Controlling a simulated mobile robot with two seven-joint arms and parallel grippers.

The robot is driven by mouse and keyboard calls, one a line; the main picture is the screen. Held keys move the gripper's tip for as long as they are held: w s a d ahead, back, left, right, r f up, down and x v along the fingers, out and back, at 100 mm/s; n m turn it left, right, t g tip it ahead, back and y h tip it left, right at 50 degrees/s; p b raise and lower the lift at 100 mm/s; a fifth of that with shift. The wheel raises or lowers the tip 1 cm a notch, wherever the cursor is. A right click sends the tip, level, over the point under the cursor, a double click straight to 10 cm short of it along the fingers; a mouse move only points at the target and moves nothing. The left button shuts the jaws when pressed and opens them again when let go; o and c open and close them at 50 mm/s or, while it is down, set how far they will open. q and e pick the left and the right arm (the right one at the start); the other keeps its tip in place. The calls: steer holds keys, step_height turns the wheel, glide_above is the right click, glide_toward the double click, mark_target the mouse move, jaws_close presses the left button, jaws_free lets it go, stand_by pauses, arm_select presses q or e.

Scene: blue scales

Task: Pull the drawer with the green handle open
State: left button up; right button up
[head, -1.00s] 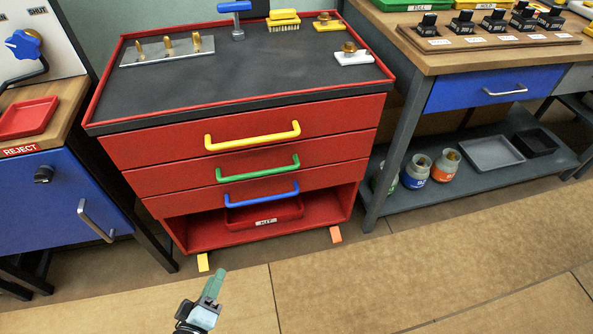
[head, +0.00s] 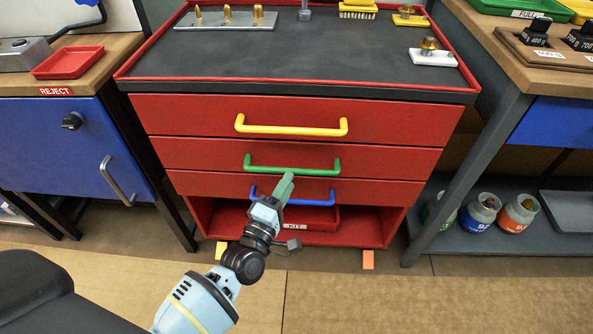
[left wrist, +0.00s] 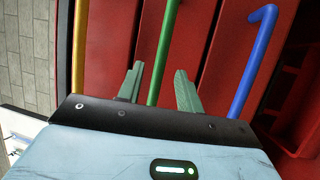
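The red drawer cabinet has three drawers with yellow, green and blue handles. The green handle (head: 291,168) is on the middle drawer (head: 380,157), which sits closed and flush. My left gripper (head: 287,183) is in front of it, seen edge-on in the head view and covering part of the blue handle. In the left wrist view my left gripper (left wrist: 157,88) is open, its two green fingers apart. The green handle (left wrist: 163,50) shows as a bar running up between them, nearer the left finger. I cannot tell how deep the bar sits between the fingertips. My right gripper is not in view.
The yellow handle (head: 291,128) is above and the blue handle (head: 318,199) just below, close to my left gripper. Under the drawers is an open shelf with a red kit tray (head: 322,220). A blue cabinet (head: 60,150) stands left, a bench with jars right.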

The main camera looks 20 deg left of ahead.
mark_target(295, 169)
arm_select(q)
steer(key=shift+x, duration=2.55)
jaws_close()
